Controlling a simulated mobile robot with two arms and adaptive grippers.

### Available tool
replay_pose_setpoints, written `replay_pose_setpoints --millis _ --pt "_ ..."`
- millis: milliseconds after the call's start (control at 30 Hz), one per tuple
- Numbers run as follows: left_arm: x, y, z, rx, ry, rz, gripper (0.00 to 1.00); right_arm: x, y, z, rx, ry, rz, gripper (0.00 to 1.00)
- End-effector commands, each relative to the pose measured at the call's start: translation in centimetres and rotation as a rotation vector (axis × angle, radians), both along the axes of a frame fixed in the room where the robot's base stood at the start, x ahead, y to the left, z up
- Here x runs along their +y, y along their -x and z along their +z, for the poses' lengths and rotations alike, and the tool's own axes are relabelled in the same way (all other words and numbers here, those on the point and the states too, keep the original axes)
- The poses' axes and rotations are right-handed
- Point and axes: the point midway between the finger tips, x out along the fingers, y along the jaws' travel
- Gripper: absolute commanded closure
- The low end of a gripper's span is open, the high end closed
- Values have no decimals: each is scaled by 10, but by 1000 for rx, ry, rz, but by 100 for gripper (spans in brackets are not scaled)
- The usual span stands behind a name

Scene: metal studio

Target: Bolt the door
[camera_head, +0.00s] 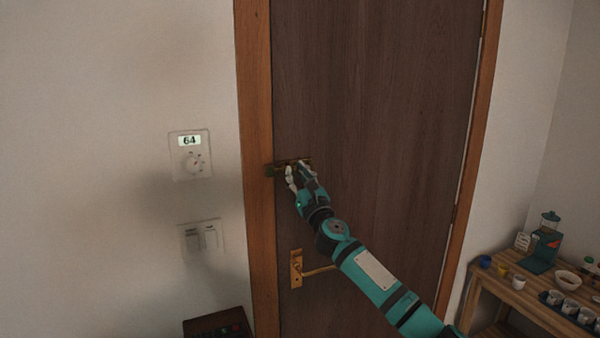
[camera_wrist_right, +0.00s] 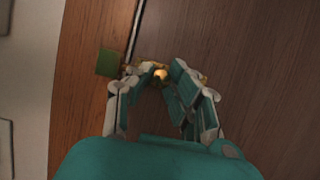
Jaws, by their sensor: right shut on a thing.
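The dark wooden door (camera_head: 380,110) stands closed in its brown frame (camera_head: 257,230). A small brass bolt (camera_head: 284,163) sits at the door's left edge, above the handle. My right gripper (camera_head: 300,173) is at the bolt. In the right wrist view the fingers of my right gripper (camera_wrist_right: 161,80) are on both sides of the bolt's round brass knob (camera_wrist_right: 160,74), shut on it. A greenish catch piece (camera_wrist_right: 109,63) is on the frame, left of the door gap. The fingers hide much of the bolt's bar. My left gripper is not in view.
A thermostat (camera_head: 190,155) and light switches (camera_head: 201,239) are on the left wall. A wooden table (camera_head: 508,290) with cups and a coffee grinder stands at the right. A dark box (camera_head: 217,326) is at bottom left.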

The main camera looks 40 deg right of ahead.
Motion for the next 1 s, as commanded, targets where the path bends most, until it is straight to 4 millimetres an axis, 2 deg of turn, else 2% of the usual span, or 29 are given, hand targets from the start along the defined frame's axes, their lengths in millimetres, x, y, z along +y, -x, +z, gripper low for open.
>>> replay_pose_setpoints --millis 33,200,233,500,633,1000 --pt "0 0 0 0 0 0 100 2 -1 -2 2 0 5 81" --pt "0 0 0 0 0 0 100 1 -1 -2 2 0 4 58" --pt "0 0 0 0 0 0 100 1 -1 -1 2 0 4 57" --pt "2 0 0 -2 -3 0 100 1 0 -1 2 -1 2 57" --pt "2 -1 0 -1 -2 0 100 3 7 -6 3 0 2 57" --pt "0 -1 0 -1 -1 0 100 22 63 -31 6 -1 5 57"
